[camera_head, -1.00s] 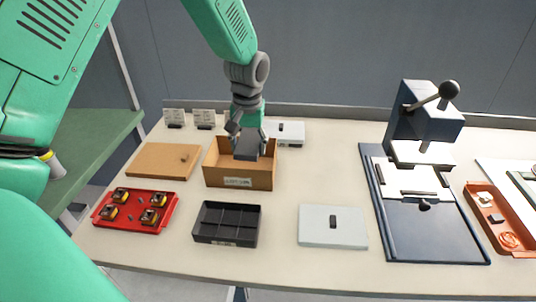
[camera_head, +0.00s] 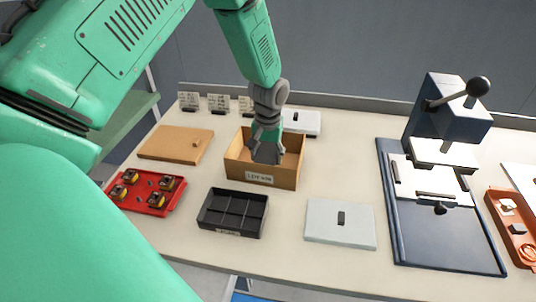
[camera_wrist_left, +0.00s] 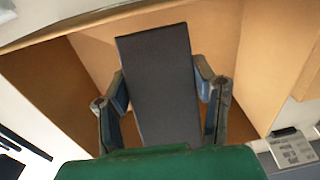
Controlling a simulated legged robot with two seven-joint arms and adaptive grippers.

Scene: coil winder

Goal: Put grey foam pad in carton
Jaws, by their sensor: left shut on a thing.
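The carton (camera_head: 272,180) is an open brown box with a white label on its front, standing at the back of the table left of centre. My left gripper (camera_head: 267,146) points down into the carton's opening. It is shut on the grey foam pad (camera_wrist_left: 160,85), a dark flat slab seen between the two fingers in the left wrist view. The carton's brown walls (camera_wrist_left: 275,60) surround the pad there. In the head view the pad's lower part is hidden behind the carton's front wall. I cannot tell whether it touches the carton floor. My right gripper is not in view.
A black divided tray (camera_head: 233,211) and a grey lidded plate (camera_head: 340,222) lie in front. A red tray (camera_head: 147,193) with several parts and a cork board (camera_head: 176,144) are left. A dark lever press (camera_head: 446,120) stands right. Small cards stand behind.

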